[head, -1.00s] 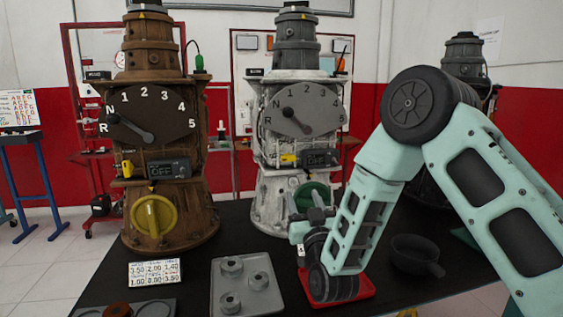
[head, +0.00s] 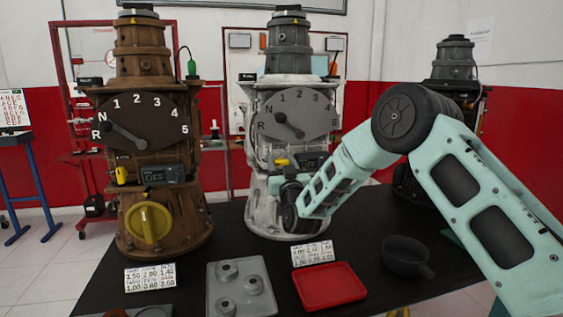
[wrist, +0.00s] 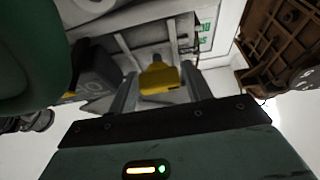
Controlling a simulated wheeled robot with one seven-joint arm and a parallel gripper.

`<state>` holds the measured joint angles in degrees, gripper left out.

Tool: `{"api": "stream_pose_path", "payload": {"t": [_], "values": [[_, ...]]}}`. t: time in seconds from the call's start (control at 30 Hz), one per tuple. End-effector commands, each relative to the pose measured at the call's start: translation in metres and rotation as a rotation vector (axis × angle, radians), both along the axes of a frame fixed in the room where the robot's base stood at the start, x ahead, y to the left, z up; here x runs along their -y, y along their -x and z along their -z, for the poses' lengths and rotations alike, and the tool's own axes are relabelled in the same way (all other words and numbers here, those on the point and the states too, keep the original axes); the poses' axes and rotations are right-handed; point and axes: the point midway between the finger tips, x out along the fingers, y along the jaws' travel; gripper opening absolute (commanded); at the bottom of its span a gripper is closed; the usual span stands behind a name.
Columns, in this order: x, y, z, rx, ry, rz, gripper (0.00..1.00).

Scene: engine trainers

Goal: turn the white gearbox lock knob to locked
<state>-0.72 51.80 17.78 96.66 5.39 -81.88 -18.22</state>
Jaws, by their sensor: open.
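The white gearbox (head: 259,205) stands in the middle of the table, with a numbered dial and pointer. A small yellow knob (head: 281,162) sits below its dial, left of a dark display (head: 311,162). In the wrist view this yellow knob (wrist: 160,77) shows between the fingers of my gripper (wrist: 159,82), which is open; I cannot tell whether they touch it. A large green knob (wrist: 30,45) is close at the wrist view's upper left; my arm hides it in the head view. The frames do not settle which knob is the lock or its setting.
A brown gearbox (head: 135,200) with a large yellow knob stands at left. In front are a grey tray (head: 213,300) with round parts, a red tray (head: 329,286), number cards and a dark bowl (head: 407,254). Another dark gearbox (head: 454,62) stands behind my arm.

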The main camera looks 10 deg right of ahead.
Motion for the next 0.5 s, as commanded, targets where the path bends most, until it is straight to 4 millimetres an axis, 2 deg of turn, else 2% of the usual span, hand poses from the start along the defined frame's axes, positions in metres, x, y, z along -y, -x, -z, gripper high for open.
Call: {"api": "stream_pose_path", "payload": {"t": [0.3,0.33,0.43,0.5], "values": [[0.0002,-0.0026,-0.0008,0.0,0.0,0.0,0.49],[0.0002,-0.0025,-0.0008,0.0,0.0,0.0,0.44],[0.0002,-0.0024,-0.0009,0.0,0.0,0.0,0.17],[0.0002,-0.0023,-0.0009,0.0,0.0,0.001,0.17]]}}
